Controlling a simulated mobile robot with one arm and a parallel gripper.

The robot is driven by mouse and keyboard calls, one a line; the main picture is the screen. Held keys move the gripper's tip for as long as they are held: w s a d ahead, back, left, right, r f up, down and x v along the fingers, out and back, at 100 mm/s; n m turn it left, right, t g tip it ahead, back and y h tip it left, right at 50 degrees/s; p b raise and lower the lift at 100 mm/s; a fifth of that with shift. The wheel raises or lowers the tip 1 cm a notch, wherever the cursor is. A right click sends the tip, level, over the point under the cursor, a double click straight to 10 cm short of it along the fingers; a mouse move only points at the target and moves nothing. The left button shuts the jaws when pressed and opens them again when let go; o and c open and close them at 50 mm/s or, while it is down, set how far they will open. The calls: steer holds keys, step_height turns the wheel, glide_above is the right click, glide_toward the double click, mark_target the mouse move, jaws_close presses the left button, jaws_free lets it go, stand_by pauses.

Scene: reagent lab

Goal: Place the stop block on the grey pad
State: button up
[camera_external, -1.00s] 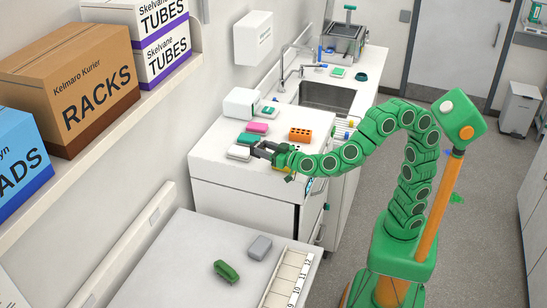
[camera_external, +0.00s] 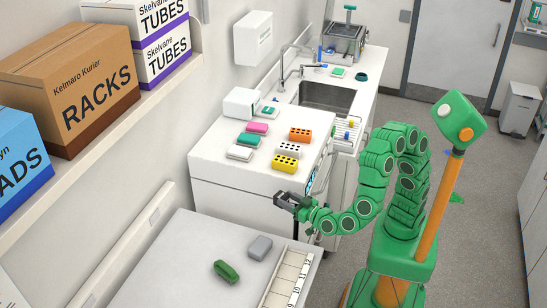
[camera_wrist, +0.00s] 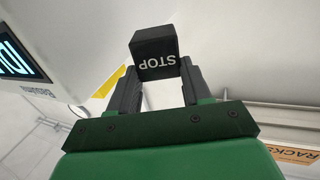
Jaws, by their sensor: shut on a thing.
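The stop block (camera_wrist: 155,48) is black with the word STOP in white, upside down in the wrist view. My gripper (camera_wrist: 158,72) is shut on it, one finger on each side. In the external view my gripper (camera_external: 285,200) is in front of the far counter, toward the near bench; the block there is small and dark against the fingers. A grey, rounded, pad-like piece (camera_external: 260,248) lies on the near bench, below and left of my gripper and apart from it. A pale pad (camera_external: 240,153) lies on the far counter; I cannot tell which is the grey pad.
A green piece (camera_external: 226,271) lies beside the grey one, and a numbered rack (camera_external: 287,279) is at the bench's right. The far counter (camera_external: 220,178) holds pink and teal pads and orange, white and yellow blocks with holes. A sink is behind them.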

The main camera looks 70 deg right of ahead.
steer(key=s+f, duration=0.3)
steer(key=s, duration=0.6)
steer(key=s+f+h, duration=0.1)
steer(key=s+f, duration=0.2)
steer(key=s, duration=0.6)
steer(key=shift+s+m, duration=0.3)
steer(key=shift+s, duration=0.1)
steer(key=shift+w+a+f, duration=0.1)
steer(key=shift+a+f, duration=0.05)
steer(key=w+a+f, duration=0.2)
steer(key=w, duration=0.1)
steer(key=w+a+f, duration=0.6)
steer(key=shift+w, duration=0.15)
steer(key=shift+w+a+f, duration=0.25)
steer(key=shift+w+f, duration=0.05)
steer(key=shift+f, duration=0.15)
steer(key=shift+w+a+f, duration=0.25)
steer(key=shift+w+f, duration=0.05)
steer(key=shift+f, duration=1.5)
steer(key=shift+f, duration=0.15)
